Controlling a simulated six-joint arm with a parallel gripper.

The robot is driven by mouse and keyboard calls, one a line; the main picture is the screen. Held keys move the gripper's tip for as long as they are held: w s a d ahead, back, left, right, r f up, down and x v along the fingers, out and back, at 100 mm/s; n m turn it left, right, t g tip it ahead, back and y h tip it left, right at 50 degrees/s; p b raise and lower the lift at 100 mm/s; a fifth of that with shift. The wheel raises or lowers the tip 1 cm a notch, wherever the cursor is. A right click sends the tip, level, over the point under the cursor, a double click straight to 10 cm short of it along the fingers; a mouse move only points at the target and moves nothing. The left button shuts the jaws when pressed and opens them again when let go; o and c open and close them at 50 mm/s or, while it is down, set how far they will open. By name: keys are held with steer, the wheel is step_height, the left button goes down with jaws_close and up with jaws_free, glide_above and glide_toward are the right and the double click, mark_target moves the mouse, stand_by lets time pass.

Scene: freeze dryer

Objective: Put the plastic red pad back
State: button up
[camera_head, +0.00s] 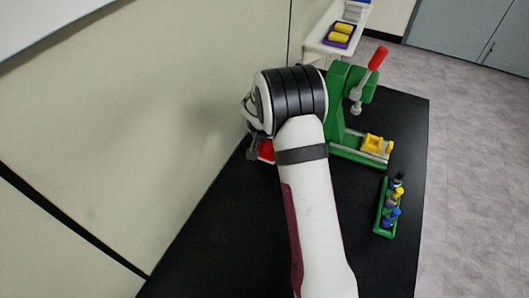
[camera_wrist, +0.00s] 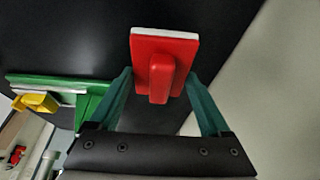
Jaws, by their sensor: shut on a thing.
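The red plastic pad (camera_wrist: 165,48) is a flat red plate with a white edge and a raised red grip bar, seen in the wrist view. The teal fingers of my gripper (camera_wrist: 160,76) stand on both sides of it and are shut on it. In the head view a small part of the red pad (camera_head: 266,150) shows to the left of my arm's wrist, which hides most of my gripper. The pad is over the black table (camera_head: 222,230), near its left edge by the wall; its exact height above the table cannot be told.
A green press-like device (camera_head: 345,120) with a red-tipped lever (camera_head: 377,59) stands right of my arm, with a yellow piece (camera_head: 373,143) on its base. A green rack (camera_head: 380,220) of small bottles is nearer. A purple tray (camera_head: 340,44) is behind. The left front table is clear.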

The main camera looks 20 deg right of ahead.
mark_target(264, 152)
steer(key=shift+w+a+f, duration=0.2)
steer(key=shift+a+f, duration=0.05)
steer(key=shift+f, duration=0.6)
steer(key=shift+w+a+f, duration=0.2)
steer(key=shift+w+f, duration=0.05)
steer(key=shift+f, duration=0.6)
steer(key=shift+w+a+f, duration=0.2)
steer(key=shift+a+f, duration=0.05)
steer(key=shift+f, duration=0.6)
steer(key=shift+f, duration=0.1)
steer(key=o, duration=1.1)
steer(key=shift+o, duration=0.2)
steer(key=v, duration=1.2)
steer(key=s+a+r+g, duration=0.1)
steer(key=s+r, duration=0.6)
steer(key=s, duration=0.2)
steer(key=s+a+r+n+g+y, duration=0.1)
steer(key=s+a, duration=0.3)
steer(key=s, duration=0.9)
steer(key=s+a+r+n+g+y, duration=0.1)
steer(key=s+a+y, duration=0.3)
steer(key=s, duration=0.9)
steer(key=shift+a+r+n, duration=0.65)
steer(key=shift+a+n, duration=0.05)
steer(key=shift+s, duration=0.1)
